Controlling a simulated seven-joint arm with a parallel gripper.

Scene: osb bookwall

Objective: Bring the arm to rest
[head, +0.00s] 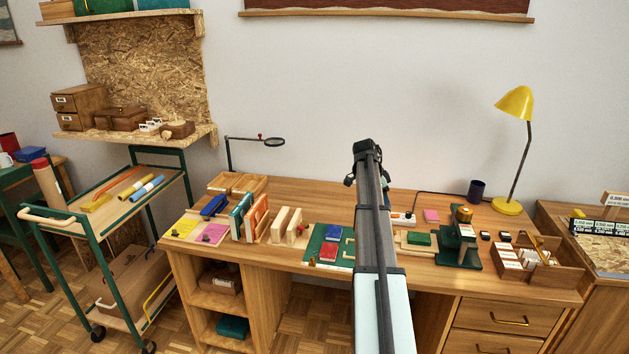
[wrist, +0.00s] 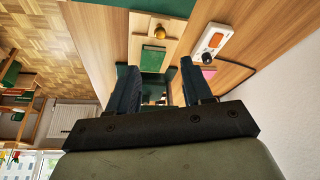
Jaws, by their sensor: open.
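My arm reaches from the bottom of the head view up over the wooden desk (head: 330,205). My gripper (head: 362,168) is at its far end, above the back of the desk and in front of the white wall. In the wrist view my gripper (wrist: 159,70) shows two dark fingers spread apart with nothing held between them. Past the fingertips lies a green block (wrist: 153,58) on a pale wooden board, apart from the fingers. The arm hides part of the desk's middle.
Books (head: 257,215) and wooden dividers stand left of my arm. A green press-like stand (head: 460,240), a wooden box of cards (head: 540,272) and a yellow lamp (head: 514,104) are at right. A magnifier (head: 273,142) rises at back left. A trolley (head: 110,215) stands left of the desk.

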